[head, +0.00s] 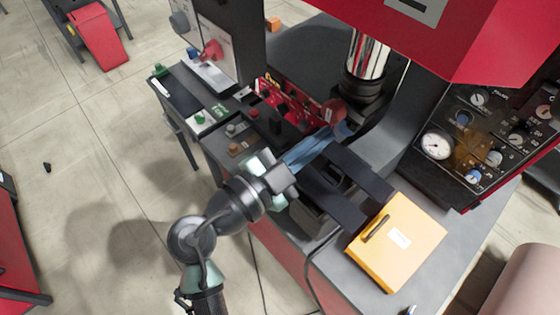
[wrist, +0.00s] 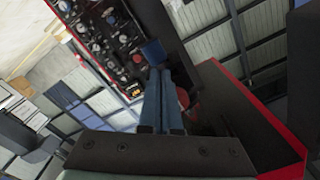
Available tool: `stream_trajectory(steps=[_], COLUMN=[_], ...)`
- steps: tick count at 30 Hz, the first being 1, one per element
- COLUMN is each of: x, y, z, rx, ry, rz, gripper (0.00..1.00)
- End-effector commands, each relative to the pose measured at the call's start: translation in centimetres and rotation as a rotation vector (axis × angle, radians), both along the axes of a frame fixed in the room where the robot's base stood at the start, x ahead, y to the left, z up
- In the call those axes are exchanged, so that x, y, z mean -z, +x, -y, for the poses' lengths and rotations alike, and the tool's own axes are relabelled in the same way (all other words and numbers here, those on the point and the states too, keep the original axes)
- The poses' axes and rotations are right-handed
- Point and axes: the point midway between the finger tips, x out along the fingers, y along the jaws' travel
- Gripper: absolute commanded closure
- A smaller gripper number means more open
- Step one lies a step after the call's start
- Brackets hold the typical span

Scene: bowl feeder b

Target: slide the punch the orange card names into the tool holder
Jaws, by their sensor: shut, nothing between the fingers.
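My gripper (head: 335,134) reaches into the press from the front left, its long blue fingers shut together with nothing between them. The fingers also show shut in the wrist view (wrist: 160,72). Above and beyond their tips, a bright metal ram (head: 367,56) ends in a dark collar (head: 362,86), which may be the tool holder. A red knob-like part (head: 334,111) is close beside the fingertips; I cannot tell whether they touch. Small parts with green (head: 201,117) and brown-orange (head: 235,148) tops stand on the left bench. I cannot make out an orange card or which part is the punch.
An orange-yellow case (head: 398,243) with a white label lies on the grey table at right. Two dark bars run beside the fingers. A gauge panel (head: 470,140) stands at right, and the red press housing (head: 480,35) overhangs. Open floor lies at left.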

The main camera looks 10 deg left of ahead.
Motion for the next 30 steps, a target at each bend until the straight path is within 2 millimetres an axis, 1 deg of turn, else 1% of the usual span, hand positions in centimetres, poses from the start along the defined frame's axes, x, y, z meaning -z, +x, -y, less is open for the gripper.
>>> stream_trajectory(steps=[2,5,12,18,24,30], x=[0.3,0.5,0.7,0.4,0.2,0.1], y=[-0.5,-1.8,-6.1,-8.9,-10.2,-10.3], z=[-0.5,-1.5,-4.6,-6.7,-7.4,-7.5], rx=[-0.004,-0.005,-0.007,-0.006,-0.003,-0.002], ry=[0.000,0.000,0.002,0.001,0.000,-0.001], rz=[0.001,0.002,0.002,0.002,0.000,0.000], gripper=[1.00,1.00,1.00,1.00,1.00,1.00])
